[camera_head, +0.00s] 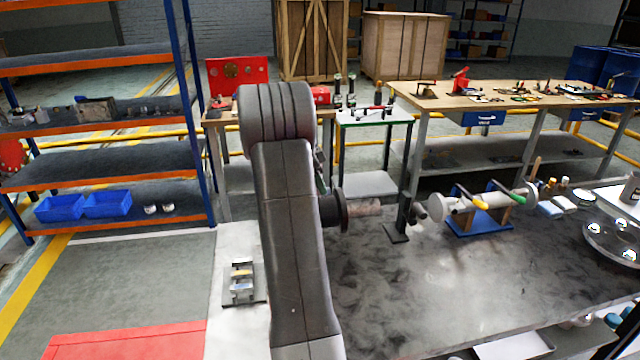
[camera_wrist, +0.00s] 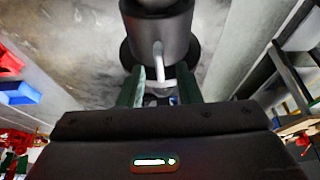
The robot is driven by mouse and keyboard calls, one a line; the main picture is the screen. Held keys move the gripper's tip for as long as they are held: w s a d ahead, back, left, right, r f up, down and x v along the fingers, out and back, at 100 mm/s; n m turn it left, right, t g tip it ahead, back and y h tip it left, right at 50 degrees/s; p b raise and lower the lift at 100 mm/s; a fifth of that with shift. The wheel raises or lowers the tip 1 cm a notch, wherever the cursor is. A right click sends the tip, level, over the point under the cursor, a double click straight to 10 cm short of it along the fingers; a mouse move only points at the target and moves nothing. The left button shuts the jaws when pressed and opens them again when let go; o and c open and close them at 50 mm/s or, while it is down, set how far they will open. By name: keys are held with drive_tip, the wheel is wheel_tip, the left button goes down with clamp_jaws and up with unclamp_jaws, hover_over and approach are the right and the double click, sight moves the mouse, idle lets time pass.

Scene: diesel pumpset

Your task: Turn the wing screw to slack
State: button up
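In the wrist view a pale grey metal stem (camera_wrist: 158,58), which looks like the wing screw, sticks out from a dark cylinder (camera_wrist: 160,22) with a wider dark flange behind it. My gripper (camera_wrist: 160,80) has its two dark green fingers apart, one on each side of the stem's lower end, with gaps visible on both sides. A small pale piece shows lower down between the fingers; its shape is unclear. In the head view my arm hides most of the gripper and the screw. A dark flange with a brownish cylinder (camera_head: 365,208) shows just right of my arm.
A grey bench top (camera_head: 450,285) lies beneath. A dark upright stand (camera_head: 400,225) is right of the cylinder. A blue-based unit with yellow and green handles (camera_head: 480,222) stands farther right. A small metal fixture (camera_head: 242,280) sits left of my arm.

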drive_tip(key=shift+f, duration=0.3)
drive_tip(key=shift+d+f, duration=0.25)
clamp_jaws()
